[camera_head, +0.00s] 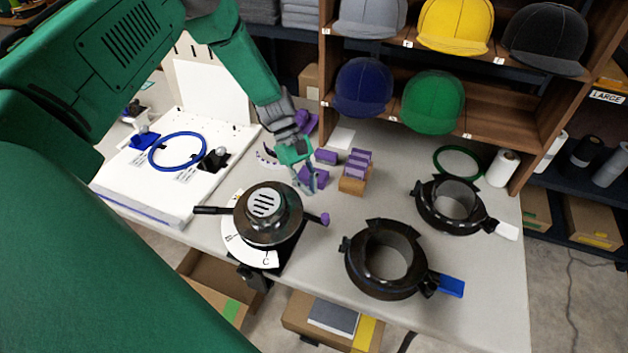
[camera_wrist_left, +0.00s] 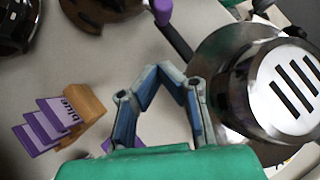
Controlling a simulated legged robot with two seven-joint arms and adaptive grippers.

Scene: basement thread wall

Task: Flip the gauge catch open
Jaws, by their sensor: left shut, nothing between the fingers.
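The gauge is most likely the round device with a shiny domed, slotted cap (camera_head: 267,212) on a white dial at the front of the table. A black handle sticks out to its left. A short dark lever with a purple knob (camera_head: 325,219) sticks out to its right; it may be the catch. My left gripper (camera_head: 311,188) is shut and empty, above the table just behind the knob. In the left wrist view, the closed fingertips (camera_wrist_left: 168,74) are apart from the purple knob (camera_wrist_left: 163,12) and the domed cap (camera_wrist_left: 262,85). My right gripper is not in view.
A wooden block with purple cards (camera_head: 353,186) stands right of my gripper. Two black ring clamps (camera_head: 385,260) (camera_head: 449,205) sit farther right. A white board with a blue ring (camera_head: 178,151) lies left. Cap shelves (camera_head: 480,118) rise behind.

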